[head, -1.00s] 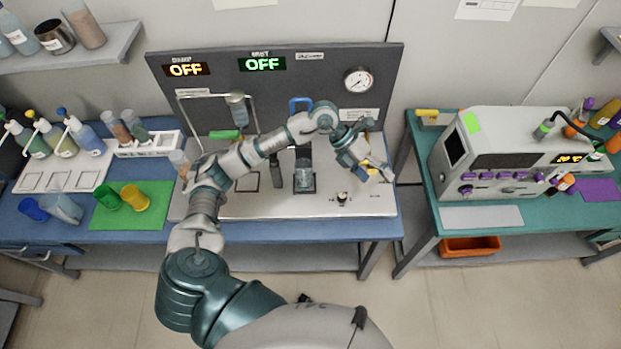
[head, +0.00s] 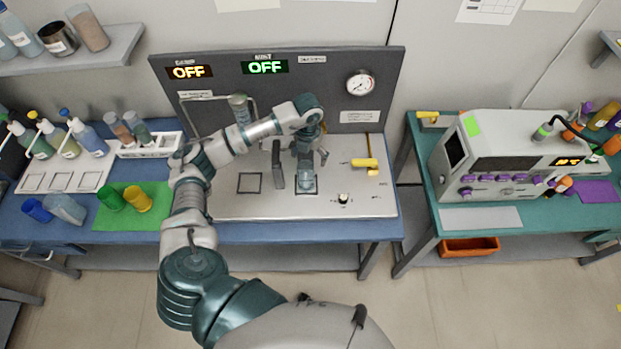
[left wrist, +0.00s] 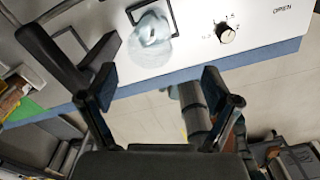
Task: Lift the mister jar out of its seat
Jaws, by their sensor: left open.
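The mister jar (left wrist: 152,40), pale and translucent, sits in its dark square seat (left wrist: 176,14) on the white panel. In the head view the jar (head: 306,184) is largely hidden under my left arm and hand. My left gripper (left wrist: 158,86) is open and empty, its two fingers spread wide. In the left wrist view the jar lies beyond the fingertips, not between them. In the head view the left gripper (head: 312,155) hangs over the jar's seat. My right gripper does not show.
A dark upright lever-like block (head: 278,165) stands just left of the seat. A dial knob (head: 343,198) and a yellow handle (head: 365,163) are to the right. An empty square outline (head: 249,183) lies farther left. The panel's front strip is clear.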

